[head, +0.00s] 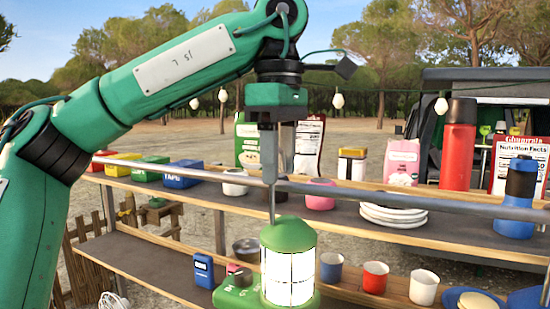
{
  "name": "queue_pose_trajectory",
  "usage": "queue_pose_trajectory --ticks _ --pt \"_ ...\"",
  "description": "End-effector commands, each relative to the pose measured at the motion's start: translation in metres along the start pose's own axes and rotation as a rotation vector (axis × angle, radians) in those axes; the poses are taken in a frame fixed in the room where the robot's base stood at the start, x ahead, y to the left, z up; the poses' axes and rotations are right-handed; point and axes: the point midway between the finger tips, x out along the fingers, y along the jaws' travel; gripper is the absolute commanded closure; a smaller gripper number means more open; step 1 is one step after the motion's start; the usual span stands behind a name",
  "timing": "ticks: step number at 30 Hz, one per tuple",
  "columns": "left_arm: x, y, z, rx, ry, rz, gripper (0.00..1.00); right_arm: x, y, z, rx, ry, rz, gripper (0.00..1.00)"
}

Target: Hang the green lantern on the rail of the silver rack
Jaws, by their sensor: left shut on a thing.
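The green lantern (290,236) with a lit white body hangs upright below my left gripper (273,170), at the middle of the picture. My left gripper points down and is shut on the lantern's thin handle (272,205). The silver rail (400,196) of the rack runs across the picture, level with the fingertips. The fingers overlap the rail in this view. I cannot tell whether the handle touches the rail or is only in line with it. My right gripper is not in view.
The upper shelf (205,195) holds small boxes, mugs, plates (393,215), a red flask (458,145) and a blue bottle (517,183). The lower shelf (150,262) holds cups, a blue box (203,271) and a green object (237,296) close beside the lantern. String bulbs hang behind.

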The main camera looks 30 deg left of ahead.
Motion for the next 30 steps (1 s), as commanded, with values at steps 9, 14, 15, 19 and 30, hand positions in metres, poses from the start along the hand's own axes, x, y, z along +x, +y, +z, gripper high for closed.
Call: queue_pose_trajectory --ticks 9,14,15,19,30 --pt "0.025 -0.001 0.0 -0.001 -0.002 0.001 1.0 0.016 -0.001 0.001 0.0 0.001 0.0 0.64" --pt "0.032 -0.001 0.0 -0.001 -0.002 0.001 1.0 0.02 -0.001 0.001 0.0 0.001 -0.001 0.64" --pt "0.033 -0.001 0.0 -0.001 -0.001 0.001 1.0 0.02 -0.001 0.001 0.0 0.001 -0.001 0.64" --pt "0.035 -0.001 0.0 0.0 -0.001 0.001 1.0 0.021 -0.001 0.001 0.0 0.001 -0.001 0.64" --pt "0.035 -0.001 0.0 -0.001 -0.002 0.002 0.47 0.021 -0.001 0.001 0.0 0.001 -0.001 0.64"
